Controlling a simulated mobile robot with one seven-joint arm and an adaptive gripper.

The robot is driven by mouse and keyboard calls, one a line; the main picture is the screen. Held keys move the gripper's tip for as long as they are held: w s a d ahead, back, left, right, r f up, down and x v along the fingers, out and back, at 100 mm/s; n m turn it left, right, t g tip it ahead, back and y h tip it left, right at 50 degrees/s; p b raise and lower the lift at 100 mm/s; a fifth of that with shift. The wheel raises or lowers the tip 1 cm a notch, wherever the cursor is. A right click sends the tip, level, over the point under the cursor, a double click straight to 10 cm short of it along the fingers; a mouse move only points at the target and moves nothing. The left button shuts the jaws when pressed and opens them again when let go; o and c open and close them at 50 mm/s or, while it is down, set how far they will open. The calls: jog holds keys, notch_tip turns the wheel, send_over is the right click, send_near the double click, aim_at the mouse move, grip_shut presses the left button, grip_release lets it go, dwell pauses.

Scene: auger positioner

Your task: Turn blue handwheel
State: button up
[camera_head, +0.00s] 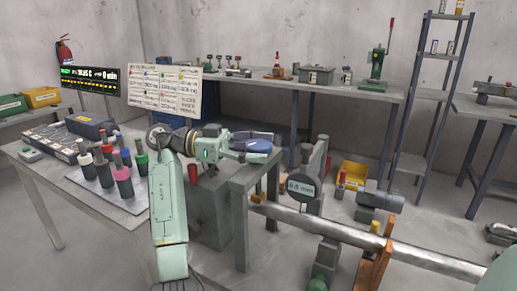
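A blue, flat, rounded part (259,146), which looks like the blue handwheel, is at the right end of the work table in the head view. My gripper (262,147) reaches to it from the left, with one pale green finger above the blue part and one below it in the picture. The fingers look apart, with the blue part between them. Whether they touch or grip it is too small to tell. My gripper and wrist hide part of the wheel's mount.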

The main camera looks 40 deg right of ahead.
jog(key=shift+o, duration=0.6)
jog(key=shift+w+a+r, duration=0.1)
jog(key=shift+a, duration=0.05)
jog(key=shift+w+a, duration=0.2)
jog(key=shift+w, duration=0.15)
jog(key=v, duration=1.1)
jog(key=shift+a, duration=0.1)
jog(key=shift+r, duration=0.1)
